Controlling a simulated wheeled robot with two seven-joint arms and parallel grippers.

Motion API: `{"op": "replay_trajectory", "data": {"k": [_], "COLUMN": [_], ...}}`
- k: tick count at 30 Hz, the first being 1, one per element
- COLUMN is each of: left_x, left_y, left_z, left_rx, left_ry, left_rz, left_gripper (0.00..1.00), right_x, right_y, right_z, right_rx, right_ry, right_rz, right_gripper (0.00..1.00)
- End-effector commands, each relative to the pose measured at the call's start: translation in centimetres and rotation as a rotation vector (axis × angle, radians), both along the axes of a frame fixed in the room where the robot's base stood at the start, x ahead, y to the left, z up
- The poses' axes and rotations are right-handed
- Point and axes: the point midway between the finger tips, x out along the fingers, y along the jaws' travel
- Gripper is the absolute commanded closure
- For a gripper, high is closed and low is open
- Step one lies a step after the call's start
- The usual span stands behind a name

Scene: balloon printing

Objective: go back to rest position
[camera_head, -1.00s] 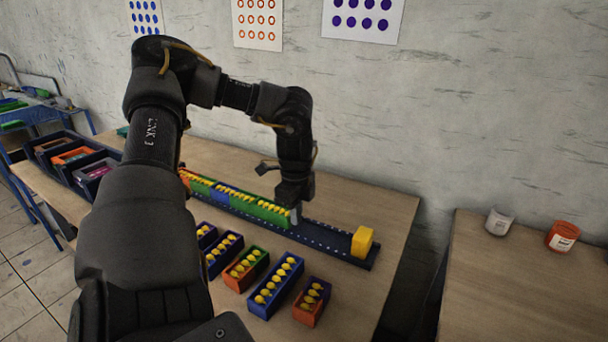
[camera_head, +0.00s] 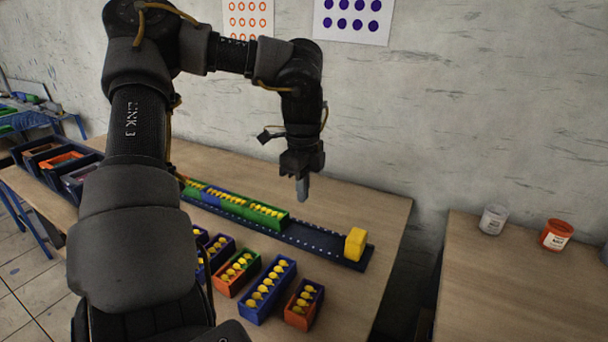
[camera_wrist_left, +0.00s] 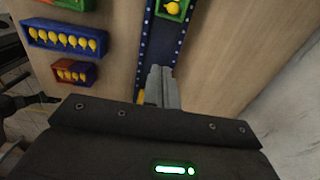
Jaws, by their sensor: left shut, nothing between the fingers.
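My left gripper (camera_head: 302,190) is shut and empty, pointing down above the dark rail (camera_head: 310,237) on the table. Its closed fingers also show in the left wrist view (camera_wrist_left: 160,85), with the rail below them. Green and blue blocks with yellow balloons (camera_head: 235,205) sit on the left part of the rail, apart from the fingers. A yellow block (camera_head: 355,243) stands at the rail's right end. My right gripper does not show in either view.
Several coloured blocks with yellow balloons stand in front of the rail, among them a long blue one (camera_head: 267,289) and an orange and blue one (camera_head: 304,303). Dark bins (camera_head: 33,160) stand at left. A white cup (camera_head: 493,219) and an orange cup (camera_head: 556,235) stand on the right table.

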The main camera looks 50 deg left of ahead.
Motion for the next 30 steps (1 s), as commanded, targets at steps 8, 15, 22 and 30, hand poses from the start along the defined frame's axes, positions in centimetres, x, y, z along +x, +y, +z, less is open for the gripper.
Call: {"op": "replay_trajectory", "data": {"k": [8, 15, 22, 30], "left_x": [0.1, 0.1, 0.1, 0.1], "left_y": [-0.1, -0.1, -0.1, -0.1], "left_z": [1.1, 1.1, 3.7, 13.3], "left_rx": [-0.001, 0.0, 0.0, 0.0], "left_ry": [0.0, 0.0, -0.001, -0.001], "left_rz": [-0.001, -0.002, -0.002, -0.002], "left_gripper": [1.0, 1.0, 1.0, 1.0], "right_x": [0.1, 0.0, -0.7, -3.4], "right_y": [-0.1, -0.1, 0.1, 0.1], "right_z": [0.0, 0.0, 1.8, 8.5], "right_rx": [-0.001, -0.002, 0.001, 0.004], "right_ry": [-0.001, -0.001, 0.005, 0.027], "right_rz": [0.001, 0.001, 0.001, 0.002], "right_gripper": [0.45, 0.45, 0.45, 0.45]}}
